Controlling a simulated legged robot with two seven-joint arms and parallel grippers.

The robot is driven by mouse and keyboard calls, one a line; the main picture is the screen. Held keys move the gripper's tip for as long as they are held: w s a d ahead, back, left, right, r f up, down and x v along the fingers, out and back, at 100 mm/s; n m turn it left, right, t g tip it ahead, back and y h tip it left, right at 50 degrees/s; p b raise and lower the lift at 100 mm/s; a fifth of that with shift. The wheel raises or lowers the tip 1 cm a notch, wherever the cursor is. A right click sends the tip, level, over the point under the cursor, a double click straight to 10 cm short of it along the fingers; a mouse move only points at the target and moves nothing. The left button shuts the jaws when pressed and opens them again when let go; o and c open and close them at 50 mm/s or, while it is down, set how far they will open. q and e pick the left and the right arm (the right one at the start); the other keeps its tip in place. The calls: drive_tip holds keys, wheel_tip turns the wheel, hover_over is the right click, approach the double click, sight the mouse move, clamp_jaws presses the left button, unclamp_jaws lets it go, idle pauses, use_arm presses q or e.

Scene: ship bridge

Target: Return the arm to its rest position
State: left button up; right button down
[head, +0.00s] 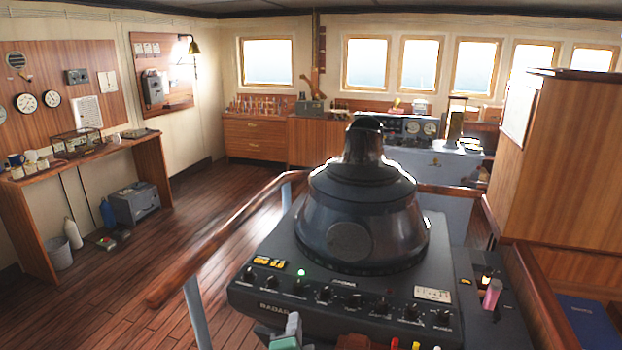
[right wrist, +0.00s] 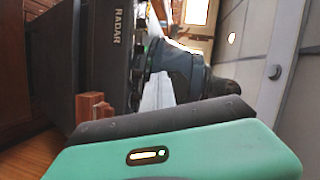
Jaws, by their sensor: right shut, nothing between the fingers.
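My right gripper (head: 290,328) shows at the bottom edge of the head view, in front of the radar console (head: 262,298). Only its grey and green parts show there, and it looks shut and empty. In the right wrist view, its green housing (right wrist: 190,153) and a dark bar fill the bottom. The console (right wrist: 75,60) stands on its side in that view, with the lettering RADAR readable. My left gripper is in neither view.
A dark radar hood (head: 365,205) stands on the console. A pink cylinder (head: 492,294) is at the console's right. A wooden handrail (head: 215,245) runs along the left, with open plank floor (head: 190,225) beyond. A wooden cabinet (head: 565,165) stands at right.

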drive_tip(key=s+d+f+n+g, duration=0.6)
drive_tip(key=s+d+f+n, duration=0.1)
drive_tip(key=s+d, duration=0.4)
drive_tip(key=s+d+f+n+g, duration=0.7)
drive_tip(key=s+d+f, duration=0.3)
drive_tip(key=s+d, duration=0.2)
drive_tip(key=shift+d+n, duration=0.2)
drive_tip(key=shift+n, duration=0.1)
drive_tip(key=shift+a+r, duration=0.1)
drive_tip(key=shift+a, duration=0.1)
drive_tip(key=shift+d, duration=0.1)
